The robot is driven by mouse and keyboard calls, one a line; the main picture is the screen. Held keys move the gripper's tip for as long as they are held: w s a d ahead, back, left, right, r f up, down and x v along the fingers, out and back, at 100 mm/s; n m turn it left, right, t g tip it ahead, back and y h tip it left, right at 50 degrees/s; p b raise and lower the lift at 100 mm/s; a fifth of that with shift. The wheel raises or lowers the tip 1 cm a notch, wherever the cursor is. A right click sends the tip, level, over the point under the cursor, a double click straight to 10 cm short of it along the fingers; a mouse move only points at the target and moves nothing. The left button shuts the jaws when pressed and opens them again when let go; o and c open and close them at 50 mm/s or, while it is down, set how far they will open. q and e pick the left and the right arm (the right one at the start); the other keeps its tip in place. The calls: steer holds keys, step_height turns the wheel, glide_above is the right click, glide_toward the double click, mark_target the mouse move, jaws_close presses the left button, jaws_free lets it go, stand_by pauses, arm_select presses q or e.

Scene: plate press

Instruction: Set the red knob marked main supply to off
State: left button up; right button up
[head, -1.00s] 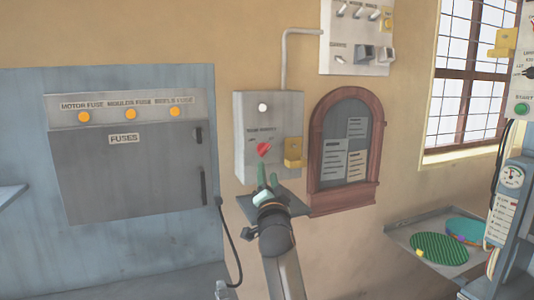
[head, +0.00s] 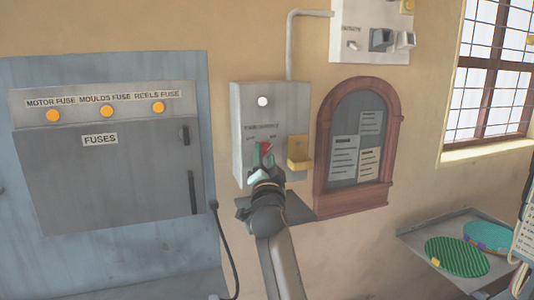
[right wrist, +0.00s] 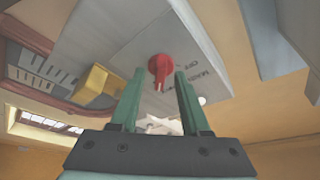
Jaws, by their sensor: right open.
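The red knob (head: 267,147) is on the front of a grey box (head: 238,115) on the wall, under a white round lamp (head: 262,101). My right gripper (head: 262,153) is open in front of it, and its green fingers partly cover the knob. In the right wrist view the knob (right wrist: 160,66) appears between the tips of the two open fingers (right wrist: 159,73), and its narrow end points down the picture. Lettering with "MAIN" and "OFF" shows on the box face to its right. I cannot tell whether the fingers touch the knob. My left gripper is out of view.
A yellow holder (head: 299,152) sticks out just right of the knob. A small dark shelf (head: 298,207) is below the box. A brown-framed notice board (head: 323,160) hangs to the right, and a grey fuse cabinet (head: 100,180) is at left.

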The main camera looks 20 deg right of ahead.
steer(key=shift+w, duration=0.1)
steer(key=shift+r, duration=0.1)
steer(key=shift+c, duration=0.3)
jaws_close()
